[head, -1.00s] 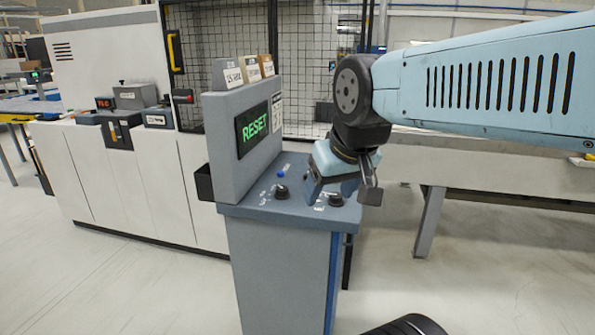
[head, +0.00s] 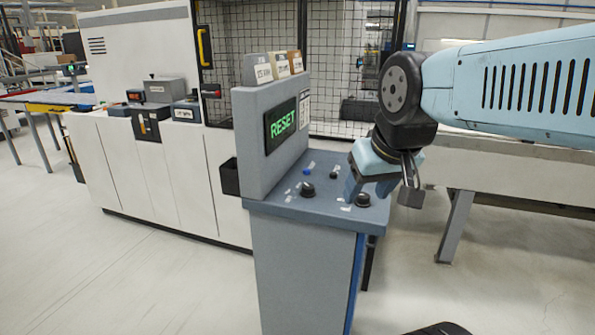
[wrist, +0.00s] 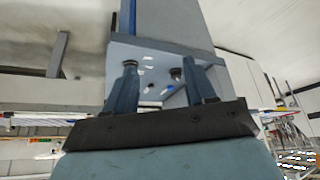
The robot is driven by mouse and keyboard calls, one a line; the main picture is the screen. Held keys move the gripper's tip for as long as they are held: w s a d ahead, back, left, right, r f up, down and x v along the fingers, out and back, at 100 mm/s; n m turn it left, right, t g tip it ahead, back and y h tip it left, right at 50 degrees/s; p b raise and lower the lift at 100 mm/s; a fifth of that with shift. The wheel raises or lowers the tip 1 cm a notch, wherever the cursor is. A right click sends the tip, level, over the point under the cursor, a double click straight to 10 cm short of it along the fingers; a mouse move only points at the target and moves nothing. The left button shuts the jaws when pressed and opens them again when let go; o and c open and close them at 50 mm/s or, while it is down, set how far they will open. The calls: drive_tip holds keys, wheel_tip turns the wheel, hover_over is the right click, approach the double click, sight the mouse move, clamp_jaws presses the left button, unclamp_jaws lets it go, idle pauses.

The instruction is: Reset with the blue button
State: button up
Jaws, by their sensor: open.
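The blue button (head: 307,172) is a small round knob on the sloped top of the grey control pedestal (head: 305,250), close to the upright panel. In the wrist view a small blue spot, likely the button (wrist: 170,88), shows between my fingers. The screen (head: 281,125) reads RESET in green letters. My gripper (head: 352,190) is open and empty over the right part of the pedestal top, right of the blue button and apart from it. In the wrist view my gripper (wrist: 163,90) shows its two fingers spread wide.
Black knobs stand on the top, one left (head: 307,190) and one right (head: 362,200), with a small dark one (head: 333,175) behind. A white machine (head: 150,180) is at left, a grey bench (head: 500,175) at right.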

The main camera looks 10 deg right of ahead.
clamp_jaws()
idle(1.4)
